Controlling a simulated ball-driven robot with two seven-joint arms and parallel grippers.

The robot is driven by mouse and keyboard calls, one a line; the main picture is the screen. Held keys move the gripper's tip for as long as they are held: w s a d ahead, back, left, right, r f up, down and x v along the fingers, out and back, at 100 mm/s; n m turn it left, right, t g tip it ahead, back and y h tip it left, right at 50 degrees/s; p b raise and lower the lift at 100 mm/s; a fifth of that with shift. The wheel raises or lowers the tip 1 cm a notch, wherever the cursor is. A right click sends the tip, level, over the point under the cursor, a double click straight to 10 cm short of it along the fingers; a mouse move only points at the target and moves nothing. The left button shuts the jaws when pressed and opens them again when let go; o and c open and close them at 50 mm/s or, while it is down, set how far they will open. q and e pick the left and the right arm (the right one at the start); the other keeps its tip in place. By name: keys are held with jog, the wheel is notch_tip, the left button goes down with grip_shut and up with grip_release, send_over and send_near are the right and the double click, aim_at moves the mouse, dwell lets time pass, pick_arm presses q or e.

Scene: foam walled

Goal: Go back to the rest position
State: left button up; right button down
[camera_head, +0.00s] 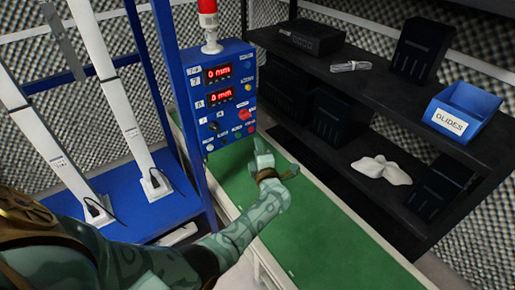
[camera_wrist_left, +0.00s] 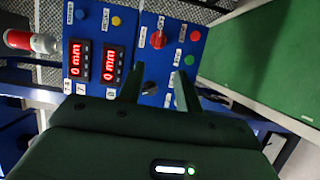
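My left gripper (camera_head: 277,158) is in front of the lower right part of the blue control panel (camera_head: 222,92), above the green bench top. In the left wrist view its two fingers (camera_wrist_left: 158,72) stand apart with nothing between them, pointing at the panel (camera_wrist_left: 140,38). The panel carries two red "0 mm" displays, several coloured buttons, a red knob (camera_wrist_left: 158,39) and a black knob. I cannot tell whether a fingertip touches the panel; a gap seems to remain. My right gripper is in neither view.
A green bench top (camera_head: 330,235) runs below my left arm. At right, a black shelf (camera_head: 385,95) holds a blue "GLIDES" bin (camera_head: 463,112), black bins and white gloves (camera_head: 381,169). At left stands a blue frame with white columns (camera_head: 118,90). A red lamp (camera_head: 208,20) tops the panel.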

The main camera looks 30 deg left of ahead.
pick_arm(q)
jog(key=d+f+m+t+h, duration=0.3)
jog(key=d+f+m+h, duration=0.65)
jog(key=m, duration=0.55)
jog(key=s+d+f+m+g+h, duration=0.25)
jog(key=s+f+m, duration=0.25)
jog(key=s+f, duration=0.25)
jog(key=s+d+f+m+g+h, duration=0.1)
jog(key=s+f+m+g+h, duration=0.2)
jog(key=s+f, duration=0.5)
jog(key=s+a+f+m+g+y, duration=0.1)
jog(key=s+f+m+g, duration=0.2)
jog(key=s+f, duration=0.5)
jog(key=s+a+f+m+g+y, duration=0.1)
jog(key=s+f+m+g, duration=0.25)
jog(key=s, duration=0.75)
jog(key=s+a+f+g, duration=0.1)
jog(key=s, duration=1.1)
jog(key=s+a+f+m+g, duration=0.1)
jog(key=s+g, duration=0.1)
jog(key=s, duration=1.1)
jog(key=shift+s+a+f+g, duration=0.2)
jog(key=shift+f+g, duration=0.1)
jog(key=shift+f, duration=0.05)
